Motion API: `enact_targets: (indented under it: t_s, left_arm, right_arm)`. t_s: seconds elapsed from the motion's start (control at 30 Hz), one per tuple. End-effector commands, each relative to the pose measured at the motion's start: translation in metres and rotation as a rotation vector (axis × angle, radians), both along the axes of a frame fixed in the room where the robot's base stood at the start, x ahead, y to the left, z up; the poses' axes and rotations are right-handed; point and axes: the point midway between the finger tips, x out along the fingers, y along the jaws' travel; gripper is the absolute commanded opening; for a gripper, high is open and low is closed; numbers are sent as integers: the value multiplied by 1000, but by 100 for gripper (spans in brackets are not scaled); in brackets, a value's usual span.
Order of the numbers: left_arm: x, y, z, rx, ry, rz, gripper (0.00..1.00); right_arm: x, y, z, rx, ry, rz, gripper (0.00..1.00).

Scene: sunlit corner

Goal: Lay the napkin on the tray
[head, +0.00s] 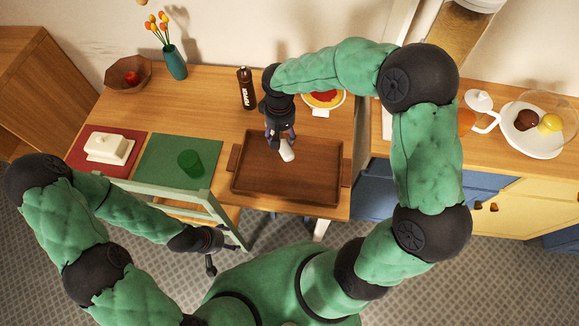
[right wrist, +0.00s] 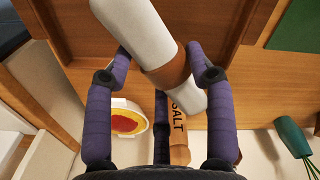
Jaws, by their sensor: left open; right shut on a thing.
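The napkin (head: 287,152) is a white roll with a tan band around its middle. My right gripper (head: 280,138) is shut on it, over the upper middle of the tray. In the right wrist view the napkin (right wrist: 140,28) lies slanted between the two purple fingers (right wrist: 165,75). I cannot tell whether it touches the tray. The tray (head: 318,183) is dark brown, rectangular and otherwise empty, with a handle at each end. It also shows in the right wrist view (right wrist: 70,20). My left gripper (head: 226,258) is open and empty, low by the chair, away from the tray.
A green mat (head: 155,172) with a green cup (head: 191,163) lies left of the tray. A butter dish (head: 108,148) sits further left. A salt bottle (right wrist: 178,130) shows in the wrist view. A chair (head: 205,204) stands in front.

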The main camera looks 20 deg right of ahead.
Motion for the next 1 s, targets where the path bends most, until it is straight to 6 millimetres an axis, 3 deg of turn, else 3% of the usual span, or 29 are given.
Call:
enact_targets:
  t_s: [0.03,0.2,0.4,0.63,0.77,1.0]
  left_arm:
    - [0,0,-18,0,0,0,75]
    - [0,0,-38,0,0,0,75]
    - [0,0,-45,0,0,0,75]
    - [0,0,-45,0,0,0,75]
    - [0,0,-50,0,0,0,75]
    - [0,0,-69,0,0,0,75]
  right_arm:
    - [0,5,-12,0,-3,50,22]
    - [-5,27,-15,2,-3,346,22]
    - [-14,52,-9,2,-2,713,22]
    - [-21,65,-3,2,1,941,22]
    - [-24,55,-9,2,1,965,22]
    - [-39,8,-33,2,2,961,22]
